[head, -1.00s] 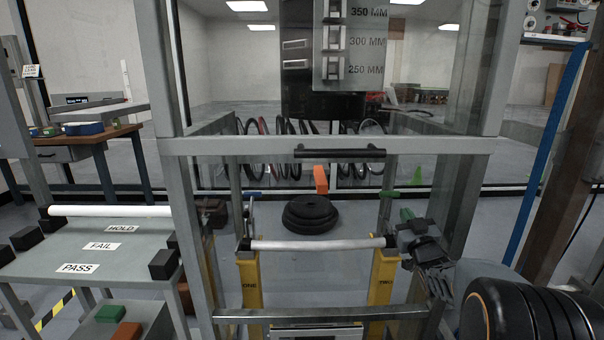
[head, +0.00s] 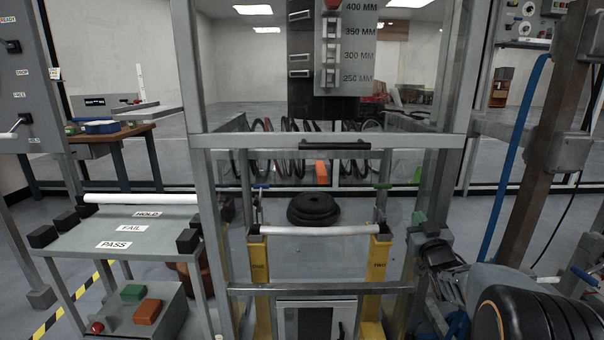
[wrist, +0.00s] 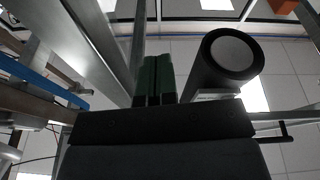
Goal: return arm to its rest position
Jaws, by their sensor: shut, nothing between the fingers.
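My gripper (head: 447,262) is in the lower right of the head view, folded in beside my dark ribbed arm parts and just right of the metal frame. It looks small and partly blurred there. In the wrist view its two green fingers (wrist: 154,80) stand side by side, closed together with nothing between them. The wrist view looks up toward the ceiling panels and lights.
A metal frame with a black-handled crossbar (head: 335,145) stands ahead. A light tube (head: 320,230) rests across yellow stands (head: 260,285). A table (head: 155,228) marked HOLD, FAIL and PASS stands left. A wooden post (head: 545,150) stands right.

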